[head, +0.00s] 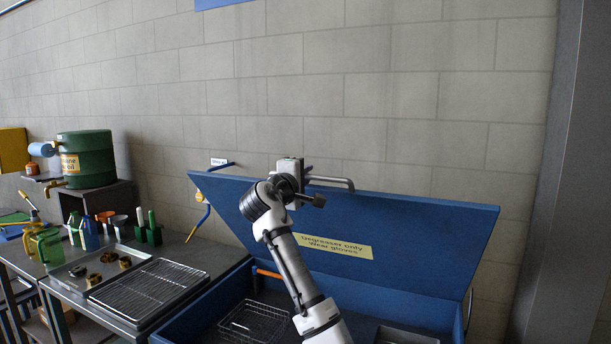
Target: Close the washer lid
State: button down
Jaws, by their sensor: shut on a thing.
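The blue washer lid (430,232) stands raised and leaning back toward the wall, with a yellow label reading "Degreaser only, Wear gloves". A grey bar handle (335,181) runs along its top edge. My gripper (308,178) is at the top edge of the lid and is shut on the handle's left part; my own wrist hides the fingertips. The blue washer tub (190,325) below is open. A wire basket (254,322) sits inside it, partly behind my arm.
A bench at the left holds a wire rack (150,288), a tray with metal rings (90,272), a green drum (86,158) and bottles. A block wall stands behind the lid. A dark column (562,180) rises at the right. A grey tray (405,336) shows in the tub.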

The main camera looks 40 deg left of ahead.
jog(key=shift+f, duration=0.1)
jog(key=s+d+f+t+y+b, duration=0.1)
jog(key=s+d+f+t+b, duration=0.2)
jog(key=s+f+b, duration=1.2)
jog(key=s+d+f+t+b, duration=0.1)
jog(key=s+f+t+b, duration=0.2)
jog(key=f+b, duration=1.2)
jog(key=s+d+f+t+y+b, duration=0.1)
jog(key=s+f+t+b, duration=0.2)
jog(key=f+b, duration=1.3)
jog(key=shift+s+d+f+y+b, duration=0.2)
jog(key=shift+s+d+y+b, duration=0.1)
jog(key=shift+s+b, duration=1.3)
jog(key=shift+w+f, duration=0.1)
jog(key=shift+w, duration=0.05)
jog(key=c, duration=1.7)
grip_release()
jog(key=shift+f, duration=0.1)
jog(key=shift+w, duration=0.1)
